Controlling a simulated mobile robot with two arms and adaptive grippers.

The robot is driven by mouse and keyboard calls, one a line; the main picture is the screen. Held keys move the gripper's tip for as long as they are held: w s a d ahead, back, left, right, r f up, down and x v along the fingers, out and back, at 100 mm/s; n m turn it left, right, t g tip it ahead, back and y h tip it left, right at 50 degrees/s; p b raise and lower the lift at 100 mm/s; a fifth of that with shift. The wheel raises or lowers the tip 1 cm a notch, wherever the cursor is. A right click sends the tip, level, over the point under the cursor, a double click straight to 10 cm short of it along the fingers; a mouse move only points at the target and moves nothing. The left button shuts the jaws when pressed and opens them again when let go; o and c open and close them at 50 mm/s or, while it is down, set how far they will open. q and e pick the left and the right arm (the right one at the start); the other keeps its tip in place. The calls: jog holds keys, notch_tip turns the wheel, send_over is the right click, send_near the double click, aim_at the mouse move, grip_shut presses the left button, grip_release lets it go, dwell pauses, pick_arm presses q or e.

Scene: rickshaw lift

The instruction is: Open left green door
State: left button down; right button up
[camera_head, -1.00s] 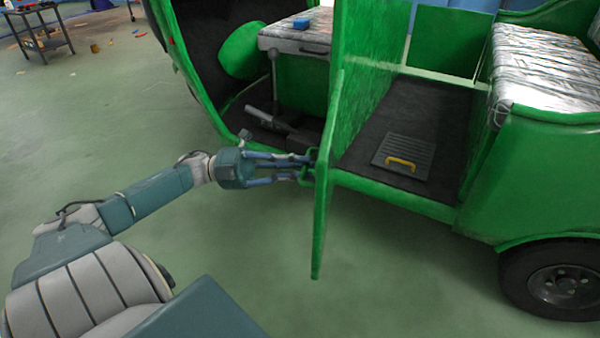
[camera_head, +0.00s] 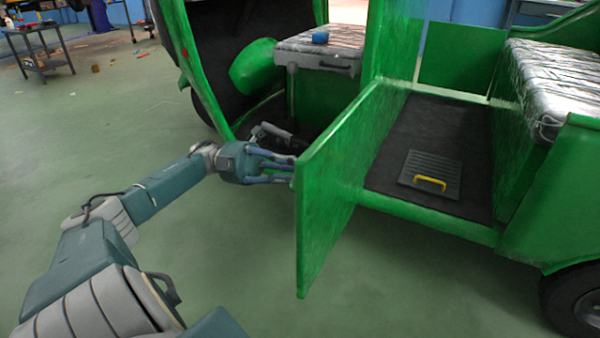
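The green door (camera_head: 338,180) of the green rickshaw stands swung out from the body, and I see its broad face. My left gripper (camera_head: 288,168) reaches in from the left to the door's outer left side. Its fingertips meet the door's edge in the picture, and the tips and the door handle are hidden behind the panel. I cannot tell whether the fingers are closed on anything. My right gripper is not in view.
Behind the door lies the dark rickshaw floor with a grey hatch and yellow handle (camera_head: 430,184). A patterned rear seat (camera_head: 560,80) and a front seat (camera_head: 325,42) flank it. A cart (camera_head: 40,50) stands far left.

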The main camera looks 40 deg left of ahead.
pick_arm(q)
jog(key=c, duration=1.6)
grip_release()
jog(key=shift+v, duration=3.7)
